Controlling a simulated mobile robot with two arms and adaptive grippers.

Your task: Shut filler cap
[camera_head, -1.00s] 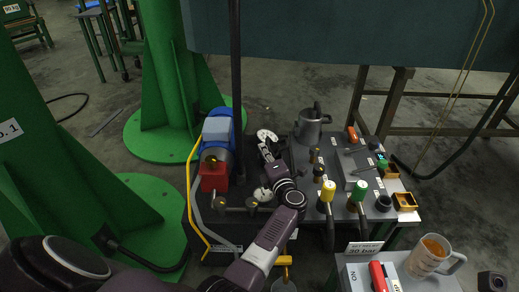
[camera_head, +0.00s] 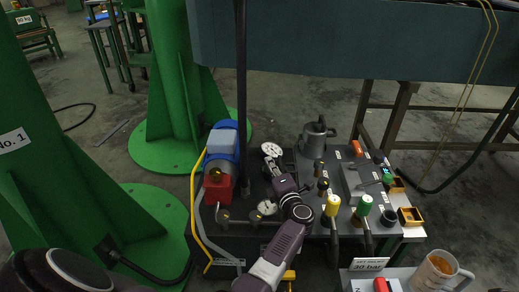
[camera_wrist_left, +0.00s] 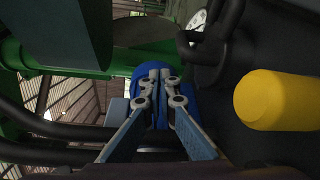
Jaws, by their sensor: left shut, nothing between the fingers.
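A pale round disc with holes (camera_head: 271,149) stands at the back of the dark bench, right of the blue motor. It may be the filler cap, but I cannot tell for sure, nor whether it is open or seated. My left gripper (camera_head: 268,156) reaches up the bench with its fingertips close to the near edge of this disc; contact cannot be told. In the left wrist view the gripper (camera_wrist_left: 160,76) has its fingers together with nothing between them, in front of a blue rounded body (camera_wrist_left: 150,118). The disc is not clear there. My right gripper is not in view.
The blue motor (camera_head: 222,138) with a red block (camera_head: 218,189) stands left of the gripper. A white gauge (camera_head: 267,207), a yellow handle (camera_head: 332,205), a green handle (camera_head: 364,205) and a metal jug (camera_head: 314,140) are close by. The yellow cylinder (camera_wrist_left: 277,100) is right in the wrist view.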

